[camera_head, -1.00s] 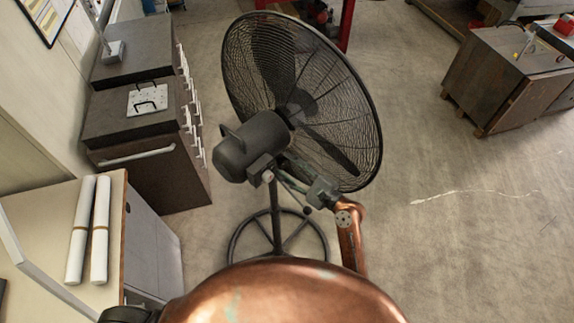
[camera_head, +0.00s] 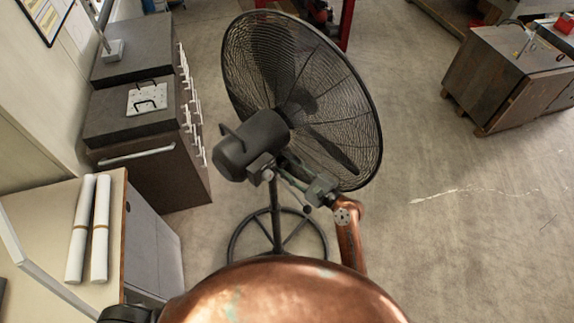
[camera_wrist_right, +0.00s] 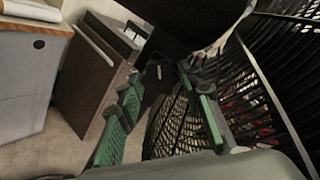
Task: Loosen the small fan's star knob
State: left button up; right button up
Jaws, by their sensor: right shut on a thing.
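The fan is a black pedestal fan with a wire cage (camera_head: 335,95), a dark motor housing (camera_head: 250,145) and a stand on a round ring base (camera_head: 320,245). My right gripper (camera_head: 279,170) reaches from the right to the area just below and behind the motor. In the right wrist view its two green-padded fingers (camera_wrist_right: 162,88) stand on either side of dark fan parts by the motor. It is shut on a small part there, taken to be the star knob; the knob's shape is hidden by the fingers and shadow. My left gripper is not in view.
A dark cabinet (camera_head: 150,180) with white handles stands to the left. A bench (camera_head: 40,215) with two white rolls (camera_head: 90,225) is at the lower left. The floor to the right is clear.

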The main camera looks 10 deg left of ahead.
jog(key=shift+n, duration=0.4)
jog(key=n+b, duration=0.1)
jog(key=n, duration=0.3)
jog(key=shift+f+n, duration=0.1)
jog(key=shift+n, duration=0.2)
jog(key=n+b, duration=0.1)
jog(key=n, duration=0.4)
jog(key=shift+n, duration=0.3)
jog(key=o, duration=0.9)
jog(key=shift+c, duration=0.2)
jog(key=shift+s+d, duration=0.1)
jog(key=v, duration=1.1)
jog(key=shift+s+d, duration=0.3)
